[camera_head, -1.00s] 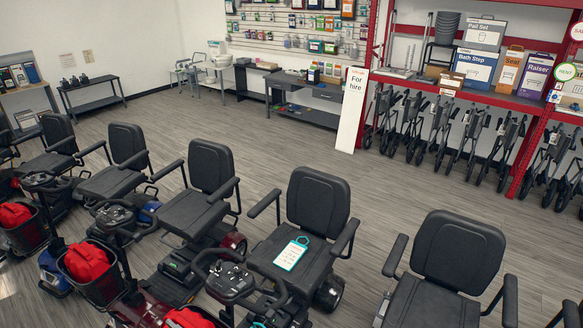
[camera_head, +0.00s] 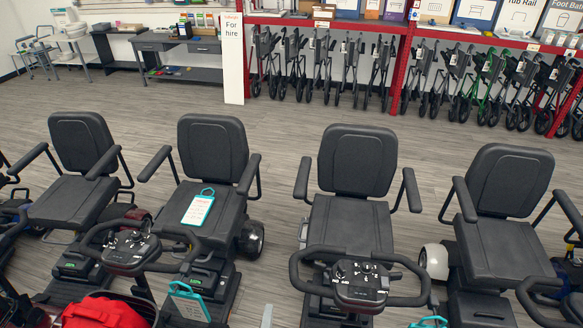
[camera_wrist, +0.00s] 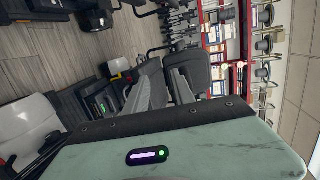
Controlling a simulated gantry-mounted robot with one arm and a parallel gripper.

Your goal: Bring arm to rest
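My gripper is not visible in the head view, and no fingers show in the wrist view. The wrist view is turned on its side. A pale green, marbled panel (camera_wrist: 200,145) with a dark edge strip and a small lit display (camera_wrist: 147,155) fills its lower part; I cannot tell whether it is part of my own body. Beyond it show dark scooter seats (camera_wrist: 180,80) and the red shelving (camera_wrist: 216,49). Whether my gripper holds anything cannot be seen.
A row of scooters with black seats (camera_head: 357,161) crosses the head view. A teal-edged tag (camera_head: 198,207) lies on one seat. A red bag (camera_head: 104,312) is at lower left. Open floor (camera_head: 290,130) separates the scooters from folded walkers (camera_head: 322,65) and the "For hire" sign (camera_head: 232,60).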

